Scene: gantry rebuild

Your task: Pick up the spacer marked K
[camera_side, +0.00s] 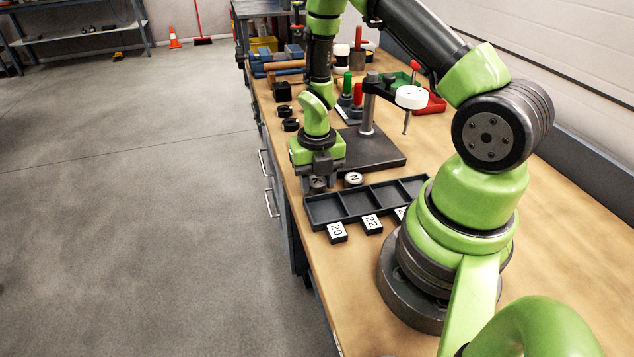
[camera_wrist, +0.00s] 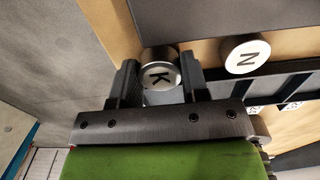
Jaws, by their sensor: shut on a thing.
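The spacer marked K (camera_wrist: 160,76) is a round silver disc with a dark K on its face. In the wrist view it sits between the two fingers of my gripper (camera_wrist: 158,84), which is shut on it. In the side view my gripper (camera_side: 319,186) is low over the near-left edge of the bench, and the K spacer (camera_side: 318,182) shows only partly between the fingers. Whether it touches the bench is hard to tell. A second spacer, marked N (camera_side: 353,179), lies on the bench to the right of my gripper; it also shows in the wrist view (camera_wrist: 243,56).
A black tray with compartments (camera_side: 348,211) lies in front, with tags 20 (camera_side: 337,232) and 22 (camera_side: 371,223) at its edge. A dark base plate with a post (camera_side: 375,152) stands just behind. Dark rings (camera_side: 289,125) and tools lie farther back. The bench's left edge is close.

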